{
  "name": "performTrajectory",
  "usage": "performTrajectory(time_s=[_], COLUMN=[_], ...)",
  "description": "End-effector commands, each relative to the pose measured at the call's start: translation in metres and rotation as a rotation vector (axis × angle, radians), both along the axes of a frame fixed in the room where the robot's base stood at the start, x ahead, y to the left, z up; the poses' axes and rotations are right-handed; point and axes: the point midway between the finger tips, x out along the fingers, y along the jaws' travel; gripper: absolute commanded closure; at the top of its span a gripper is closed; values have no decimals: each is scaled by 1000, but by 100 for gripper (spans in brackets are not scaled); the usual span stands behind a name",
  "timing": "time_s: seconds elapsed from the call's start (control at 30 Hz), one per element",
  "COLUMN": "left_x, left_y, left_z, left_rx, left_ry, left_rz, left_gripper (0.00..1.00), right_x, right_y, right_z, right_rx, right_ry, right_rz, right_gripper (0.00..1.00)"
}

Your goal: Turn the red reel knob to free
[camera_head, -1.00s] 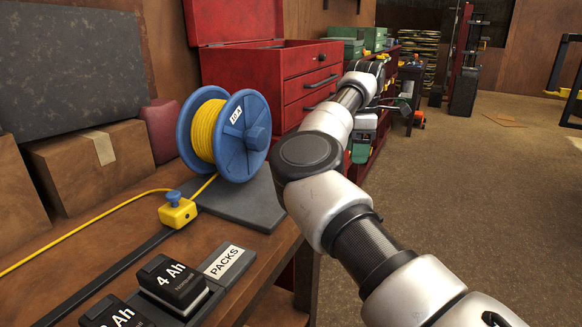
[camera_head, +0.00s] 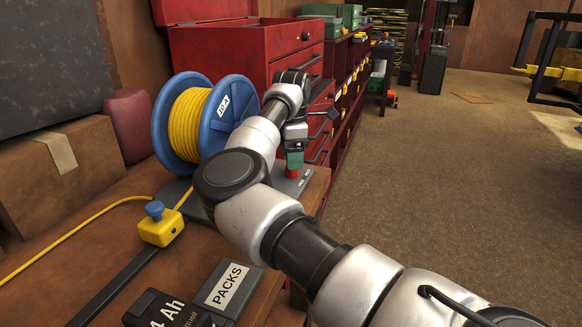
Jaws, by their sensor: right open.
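The red reel knob (camera_head: 292,173) shows as a small red piece at the right end of the dark reel base (camera_head: 306,176), by small white labels too small to read. My right gripper (camera_head: 294,160) points down right over the knob, with its green-marked fingers at the knob's top. Its jaws are open; I cannot tell whether they touch the knob. The blue reel (camera_head: 227,100) with yellow line (camera_head: 186,125) stands upright on the base, partly behind my right arm. My left gripper is not in view.
A red tool chest (camera_head: 296,37) with drawers stands close behind the gripper. A yellow clamp with a blue knob (camera_head: 160,226) holds the line at the left. Battery packs (camera_head: 166,310) and a PACKS label (camera_head: 228,285) lie in front. Open floor is to the right.

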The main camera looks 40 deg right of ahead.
Motion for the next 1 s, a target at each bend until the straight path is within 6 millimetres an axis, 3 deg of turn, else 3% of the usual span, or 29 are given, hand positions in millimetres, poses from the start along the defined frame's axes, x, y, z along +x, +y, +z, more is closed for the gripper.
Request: performTrajectory(time_s=[0.2, 0.57, 0.87, 1.0], left_x=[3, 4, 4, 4], left_y=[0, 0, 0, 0], left_z=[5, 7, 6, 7], left_rx=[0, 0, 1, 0], left_ry=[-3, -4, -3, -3], left_rz=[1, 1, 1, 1], left_gripper=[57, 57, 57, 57], right_x=[0, 0, 0, 0], right_y=[0, 0, 0, 0], right_z=[-26, -30, -30, -30], right_rx=[0, 0, 0, 0], right_ry=[1, 0, 0, 0], right_rz=[0, 1, 0, 4], right_gripper=[40, 40, 86, 89])
